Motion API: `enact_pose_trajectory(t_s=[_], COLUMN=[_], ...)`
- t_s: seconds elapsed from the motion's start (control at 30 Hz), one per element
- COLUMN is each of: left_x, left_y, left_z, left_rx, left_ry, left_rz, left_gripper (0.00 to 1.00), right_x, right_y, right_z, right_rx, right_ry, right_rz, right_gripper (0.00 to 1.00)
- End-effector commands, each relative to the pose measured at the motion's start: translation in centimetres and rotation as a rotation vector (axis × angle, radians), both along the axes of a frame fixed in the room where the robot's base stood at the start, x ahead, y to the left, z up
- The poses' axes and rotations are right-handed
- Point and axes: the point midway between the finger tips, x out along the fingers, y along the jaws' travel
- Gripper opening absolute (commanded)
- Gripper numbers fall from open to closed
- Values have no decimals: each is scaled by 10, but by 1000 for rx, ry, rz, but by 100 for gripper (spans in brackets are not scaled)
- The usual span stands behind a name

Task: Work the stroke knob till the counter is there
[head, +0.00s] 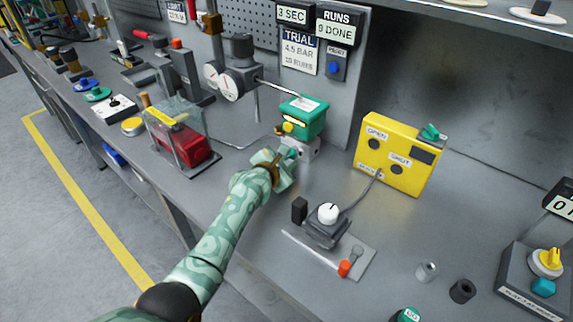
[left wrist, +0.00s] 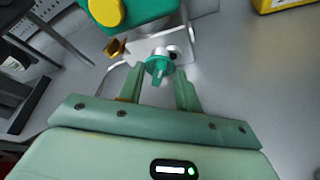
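The green valve actuator (head: 303,117), with a yellow indicator, sits on a pale metal valve body (head: 303,148) at the middle of the bench. A small teal knob (left wrist: 158,66) is on the front of that body; no stroke label is readable. My left gripper (head: 277,160) is at the valve body. In the left wrist view its open fingers (left wrist: 160,78) stand either side of the knob, with gaps showing. The counter sign (head: 336,25) above reads "RUNS 9 DONE". My right gripper is not in view.
A yellow box (head: 400,152) with sockets stands right of the actuator. A white dial on a black block (head: 328,213) sits in front. A clear-covered red part (head: 180,146) is at left. A timer sign (head: 295,13) reads "3 SEC". The bench between yellow box and right-hand panel is largely clear.

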Motion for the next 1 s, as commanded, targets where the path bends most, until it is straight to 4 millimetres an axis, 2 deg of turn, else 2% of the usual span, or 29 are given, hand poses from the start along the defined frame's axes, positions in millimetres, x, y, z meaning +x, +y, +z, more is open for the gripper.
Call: enact_pose_trajectory(t_s=[0.3, 0.37, 0.43, 1.0], left_x=[2, 2, 2, 1], left_y=[-1, -1, -1, -2], left_z=[1, 1, 1, -1], left_rx=[0, 0, 0, 102], left_ry=[-1, -1, -1, -74], left_rz=[0, 0, 0, 0], left_gripper=[34, 20, 0, 0], right_x=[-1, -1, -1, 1], right_y=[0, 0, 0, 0], right_z=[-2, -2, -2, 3], right_rx=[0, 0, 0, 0], right_ry=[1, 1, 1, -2], right_rz=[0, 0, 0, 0], right_gripper=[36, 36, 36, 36])
